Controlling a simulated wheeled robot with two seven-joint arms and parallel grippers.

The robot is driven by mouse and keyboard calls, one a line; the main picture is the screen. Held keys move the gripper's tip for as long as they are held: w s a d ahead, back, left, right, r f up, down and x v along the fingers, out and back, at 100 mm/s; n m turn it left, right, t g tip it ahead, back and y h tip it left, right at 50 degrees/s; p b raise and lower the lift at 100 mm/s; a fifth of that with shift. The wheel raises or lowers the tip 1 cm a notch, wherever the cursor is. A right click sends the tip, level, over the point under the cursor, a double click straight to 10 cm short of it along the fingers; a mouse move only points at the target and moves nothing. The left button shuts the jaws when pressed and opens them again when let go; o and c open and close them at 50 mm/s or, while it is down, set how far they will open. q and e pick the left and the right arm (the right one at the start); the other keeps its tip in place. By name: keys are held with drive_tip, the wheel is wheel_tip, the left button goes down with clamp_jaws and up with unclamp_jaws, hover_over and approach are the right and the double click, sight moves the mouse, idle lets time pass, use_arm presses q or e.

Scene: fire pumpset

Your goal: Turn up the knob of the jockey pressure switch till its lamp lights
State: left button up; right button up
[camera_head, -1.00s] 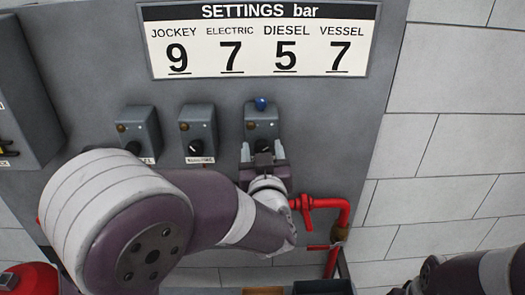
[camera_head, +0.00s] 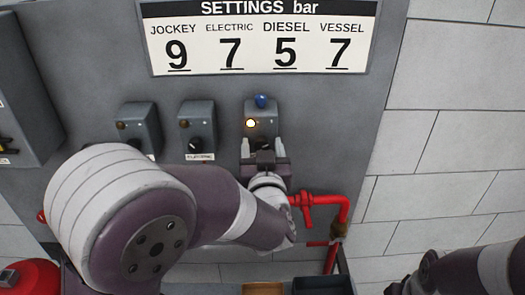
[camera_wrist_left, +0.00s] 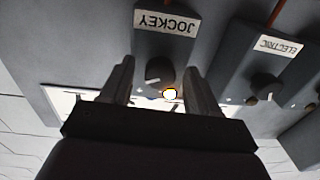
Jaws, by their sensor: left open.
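The jockey pressure switch is the rightmost grey box (camera_head: 261,111) in the head view, with a blue cap on top. Its lamp (camera_head: 250,123) glows yellow; it also shows bright in the left wrist view (camera_wrist_left: 169,94). The black knob (camera_wrist_left: 159,75) sits under the upside-down JOCKEY label (camera_wrist_left: 166,22) in the wrist view. In the head view my gripper mostly hides the knob. My left gripper (camera_head: 263,149) is open in front of the box, with one finger on each side of the knob. Whether the fingers touch the knob cannot be told.
The electric switch box (camera_wrist_left: 265,75) stands beside it, and another similar box (camera_head: 139,125) is farther left. A settings board (camera_head: 262,38) reads jockey 9. Red piping (camera_head: 325,202) runs at the lower right of the panel. My right arm shows at the lower right.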

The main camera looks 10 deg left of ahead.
use_arm(q)
drive_tip(key=shift+s+d, duration=0.1)
drive_tip(key=shift+s, duration=0.15)
drive_tip(key=b+v, duration=0.2)
drive_tip(key=v, duration=1)
drive_tip(key=shift+s, duration=0.1)
